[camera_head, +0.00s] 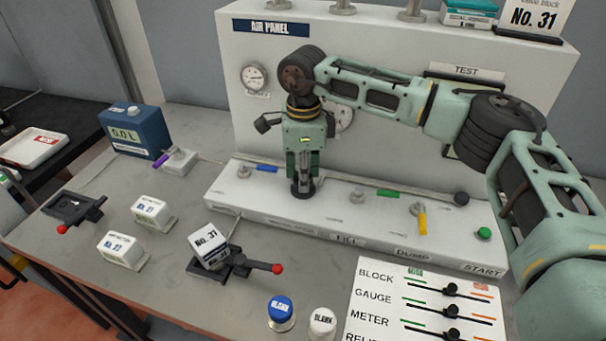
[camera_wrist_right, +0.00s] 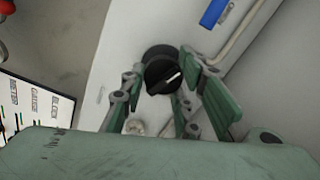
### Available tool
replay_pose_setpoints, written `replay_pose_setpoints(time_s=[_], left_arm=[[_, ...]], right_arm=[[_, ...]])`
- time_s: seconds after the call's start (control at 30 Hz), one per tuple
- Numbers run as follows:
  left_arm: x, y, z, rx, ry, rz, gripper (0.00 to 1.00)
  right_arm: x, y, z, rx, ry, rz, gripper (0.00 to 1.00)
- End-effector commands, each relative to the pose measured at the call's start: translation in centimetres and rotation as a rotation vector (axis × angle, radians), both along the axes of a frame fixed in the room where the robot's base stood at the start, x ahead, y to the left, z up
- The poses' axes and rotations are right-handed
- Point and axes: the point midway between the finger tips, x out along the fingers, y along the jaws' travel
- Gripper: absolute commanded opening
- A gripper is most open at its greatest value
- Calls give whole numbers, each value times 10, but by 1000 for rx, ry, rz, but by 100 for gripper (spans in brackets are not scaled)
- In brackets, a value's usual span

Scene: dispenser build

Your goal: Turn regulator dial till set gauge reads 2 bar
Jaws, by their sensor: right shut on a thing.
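My right gripper (camera_head: 303,185) points straight down at the front ledge of the white air panel (camera_head: 410,110). It is shut on the black regulator dial (camera_wrist_right: 160,74), which shows between its fingers in the right wrist view with a white pointer line. In the head view the fingers hide most of the dial. A round gauge (camera_head: 344,117) on the panel is partly covered by my right arm, and its reading cannot be made out. Another gauge (camera_head: 254,77) to its left is uncovered, but its needle is too small to read. My left gripper is not in view.
The ledge also carries a blue lever (camera_head: 267,169), a green lever (camera_head: 387,193), a yellow lever (camera_head: 422,222) and a green start button (camera_head: 484,233). A blue meter (camera_head: 133,130) stands at left.

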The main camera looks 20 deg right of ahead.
Motion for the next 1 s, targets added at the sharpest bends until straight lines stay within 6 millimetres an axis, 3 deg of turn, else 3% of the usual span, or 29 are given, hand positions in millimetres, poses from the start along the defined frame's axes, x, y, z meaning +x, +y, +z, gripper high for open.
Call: replay_pose_setpoints(time_s=[0.07, 0.3, 0.33, 0.47, 0.8, 1.0], left_arm=[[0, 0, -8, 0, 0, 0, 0], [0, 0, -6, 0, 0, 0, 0], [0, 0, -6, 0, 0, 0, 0], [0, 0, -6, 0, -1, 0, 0], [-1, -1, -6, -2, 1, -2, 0], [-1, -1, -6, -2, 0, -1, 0]], right_arm=[[-4, 2, -5, 1, 13, 30, 3], [-5, 1, -3, 0, 16, 42, 3], [-5, 1, -3, -1, 17, 42, 29], [-4, 1, -3, 0, 16, 41, 41], [-2, 1, 1, 0, 7, 38, 41], [-2, 1, 31, 2, 4, 39, 41]])
